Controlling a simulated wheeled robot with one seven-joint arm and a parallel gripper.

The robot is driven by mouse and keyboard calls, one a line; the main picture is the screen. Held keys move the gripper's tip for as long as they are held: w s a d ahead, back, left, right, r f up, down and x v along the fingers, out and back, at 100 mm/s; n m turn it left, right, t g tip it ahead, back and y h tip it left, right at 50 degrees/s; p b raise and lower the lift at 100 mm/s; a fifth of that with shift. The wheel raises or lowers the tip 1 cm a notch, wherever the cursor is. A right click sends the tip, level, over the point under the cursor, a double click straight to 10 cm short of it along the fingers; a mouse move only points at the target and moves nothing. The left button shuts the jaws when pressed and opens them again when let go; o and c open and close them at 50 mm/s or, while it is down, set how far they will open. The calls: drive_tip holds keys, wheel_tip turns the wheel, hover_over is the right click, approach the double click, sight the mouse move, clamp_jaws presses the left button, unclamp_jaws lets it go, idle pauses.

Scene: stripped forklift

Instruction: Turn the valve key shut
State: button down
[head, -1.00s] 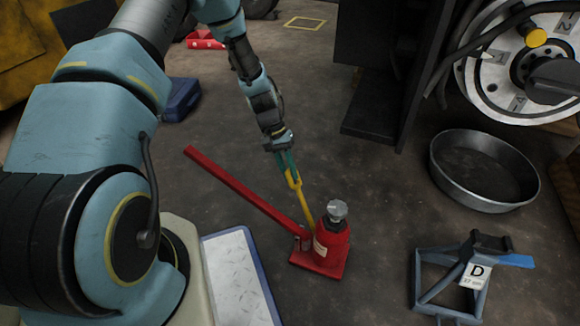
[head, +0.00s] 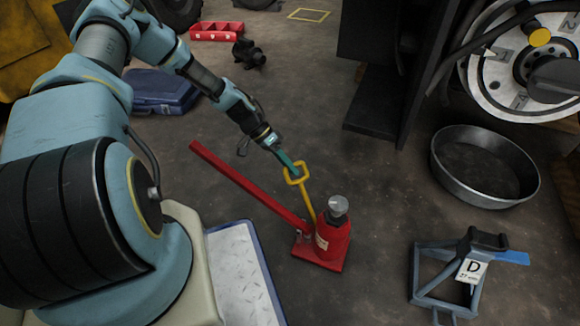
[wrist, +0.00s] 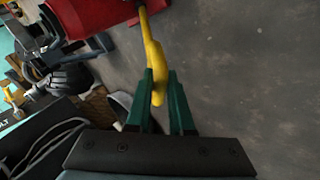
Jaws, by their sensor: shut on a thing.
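The key leans up and left from the jack. Its lower end meets the jack near the base, where the exact fit is too small to tell.
A long red lever (head: 245,184) slopes up left from the jack. A round metal pan (head: 485,168) and a blue-grey stand marked D (head: 463,270) are on the right. A blue case (head: 165,92) and a red tray (head: 216,31) lie at the back left. Floor beyond the jack is open.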

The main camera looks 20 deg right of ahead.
drive_tip(key=shift+m, duration=0.3)
idle(0.4)
drive_tip(key=c, duration=0.8)
unclamp_jaws()
drive_tip(key=p+v, duration=0.3)
drive_tip(key=v, duration=0.7)
drive_tip(key=shift+w+a+r+p, duration=0.15)
drive_tip(key=shift+w+a+p, duration=0.15)
drive_tip(key=shift+p, duration=0.05)
wheel_tip(320, 180, up, 15)
drive_tip(key=p, duration=1.1)
